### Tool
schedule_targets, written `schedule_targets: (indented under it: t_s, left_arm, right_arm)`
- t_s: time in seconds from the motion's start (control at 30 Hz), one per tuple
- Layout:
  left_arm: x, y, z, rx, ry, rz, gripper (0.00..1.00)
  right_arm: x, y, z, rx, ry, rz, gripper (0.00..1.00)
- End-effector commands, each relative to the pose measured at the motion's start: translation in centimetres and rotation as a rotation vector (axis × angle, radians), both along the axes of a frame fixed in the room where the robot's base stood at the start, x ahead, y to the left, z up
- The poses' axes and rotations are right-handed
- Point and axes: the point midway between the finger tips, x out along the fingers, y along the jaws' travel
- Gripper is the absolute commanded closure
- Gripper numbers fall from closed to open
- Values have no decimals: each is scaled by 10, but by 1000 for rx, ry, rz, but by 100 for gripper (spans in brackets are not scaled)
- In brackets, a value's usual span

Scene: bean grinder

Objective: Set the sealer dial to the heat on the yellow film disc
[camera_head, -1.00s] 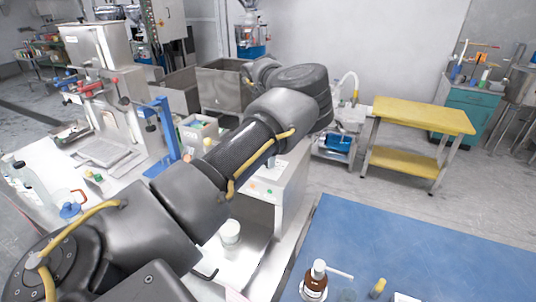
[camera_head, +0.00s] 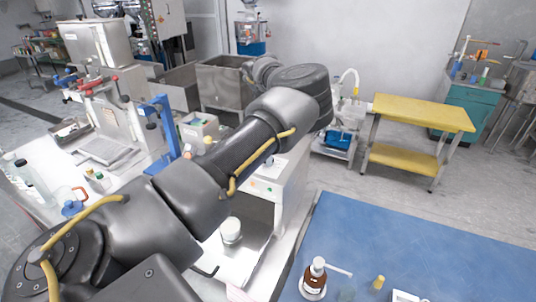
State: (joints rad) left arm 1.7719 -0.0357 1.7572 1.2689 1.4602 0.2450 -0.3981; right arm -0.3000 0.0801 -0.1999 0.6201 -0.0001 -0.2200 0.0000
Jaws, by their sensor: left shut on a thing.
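A pale box-shaped machine (camera_head: 268,190) with small green and orange buttons on its front stands at centre, half covered by my left arm. It looks like the sealer. I cannot make out its dial or marks. My right gripper is out of the picture.
A white-lidded jar (camera_head: 231,231) stands before the machine. A brown bottle (camera_head: 315,276) and a small yellow-topped item (camera_head: 378,283) stand on the blue mat (camera_head: 420,242). A blue press stand (camera_head: 163,132) is at left. A yellow table (camera_head: 424,113) stands beyond. Much of the mat is clear.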

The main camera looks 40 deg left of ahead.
Motion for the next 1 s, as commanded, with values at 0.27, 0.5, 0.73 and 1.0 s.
schedule_targets:
  t_s: [0.27,0.5,0.73,1.0]
  left_arm:
    - [1,0,1,2,-3,0,45]
    - [0,0,1,0,-1,1,45]
    - [1,0,18,0,-6,2,45]
    - [1,0,72,0,-6,0,45]
  right_arm:
    - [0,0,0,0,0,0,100]
    - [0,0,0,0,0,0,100]
    - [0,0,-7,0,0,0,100]
    - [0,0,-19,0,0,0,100]
